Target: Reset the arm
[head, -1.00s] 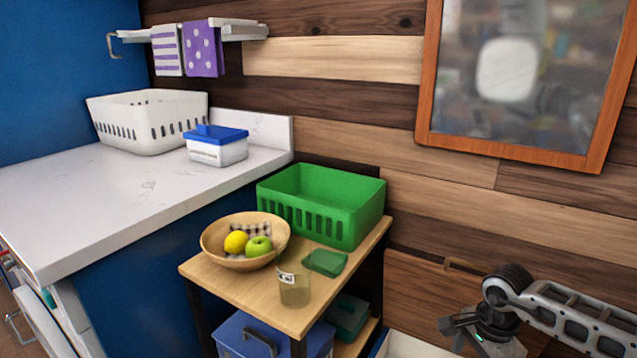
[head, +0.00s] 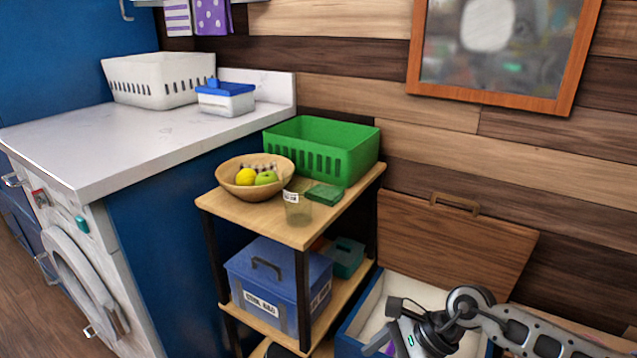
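My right arm comes in from the lower right in the head view. Its wrist, with my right gripper (head: 382,345), hangs over an open box (head: 358,330) with a pale inside and blue sides. The gripper's fingers are small and partly cut off at the bottom, so I cannot tell whether they are open or shut. Something purple shows just by them. My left arm and gripper are out of view.
A wooden cart (head: 270,222) carries a green basket (head: 345,150), a fruit bowl (head: 235,190), a clear cup (head: 298,208) and a green lid (head: 325,194). A blue toolbox (head: 285,290) sits below. A white counter (head: 60,145) stands left; a wooden lid (head: 450,240) leans against the wall.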

